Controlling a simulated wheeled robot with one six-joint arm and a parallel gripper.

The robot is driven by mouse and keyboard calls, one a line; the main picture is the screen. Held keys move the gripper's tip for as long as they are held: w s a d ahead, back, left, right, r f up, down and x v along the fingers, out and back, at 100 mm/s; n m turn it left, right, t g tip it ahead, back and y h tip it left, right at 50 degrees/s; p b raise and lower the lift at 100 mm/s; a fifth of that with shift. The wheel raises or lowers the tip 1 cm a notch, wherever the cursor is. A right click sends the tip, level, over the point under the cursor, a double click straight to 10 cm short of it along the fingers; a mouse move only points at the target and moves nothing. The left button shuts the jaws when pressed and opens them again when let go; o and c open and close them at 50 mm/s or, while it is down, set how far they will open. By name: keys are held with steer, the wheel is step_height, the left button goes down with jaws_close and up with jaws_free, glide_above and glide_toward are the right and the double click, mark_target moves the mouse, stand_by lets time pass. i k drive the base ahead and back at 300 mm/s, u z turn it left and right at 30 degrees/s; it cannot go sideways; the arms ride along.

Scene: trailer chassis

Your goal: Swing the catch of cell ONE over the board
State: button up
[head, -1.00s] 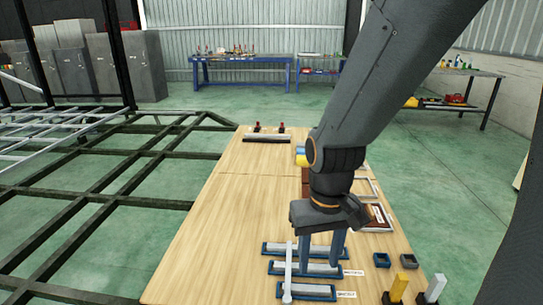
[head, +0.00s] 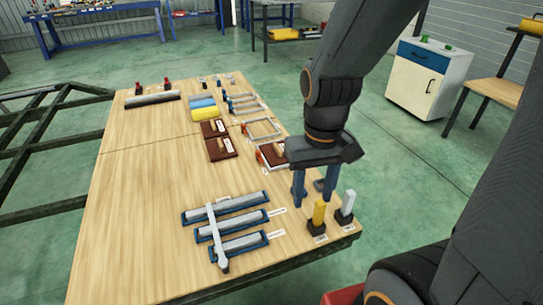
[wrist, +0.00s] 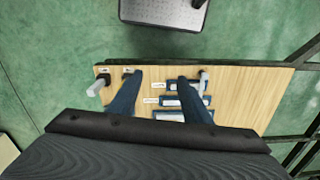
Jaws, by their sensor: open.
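A pale frame (head: 258,163) near the right edge of the table holds a dark brown-red board (head: 279,151), partly hidden behind my gripper. A small orange-red piece at the frame's left side looks like its catch (head: 261,156); its exact angle is too small to tell. Labels are unreadable, so I cannot tell which cell is ONE. My gripper (head: 312,196) is open and empty, its two blue fingers pointing down, on the near side of that frame in the picture and apart from it. In the wrist view my gripper (wrist: 160,77) has nothing between its fingers.
Three blue trays (head: 243,221) with a grey bar (head: 217,238) across them lie left of my gripper. A yellow block (head: 319,211) and a grey block (head: 347,203) stand upright close by. Empty frames (head: 263,128) and brown boards (head: 221,149) lie farther back.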

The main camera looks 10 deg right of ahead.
mark_target(258, 152)
steer(key=u, duration=0.05)
steer(key=k, duration=0.5)
steer(key=z, duration=0.5)
steer(key=i, duration=1.45)
steer(key=u, duration=0.7)
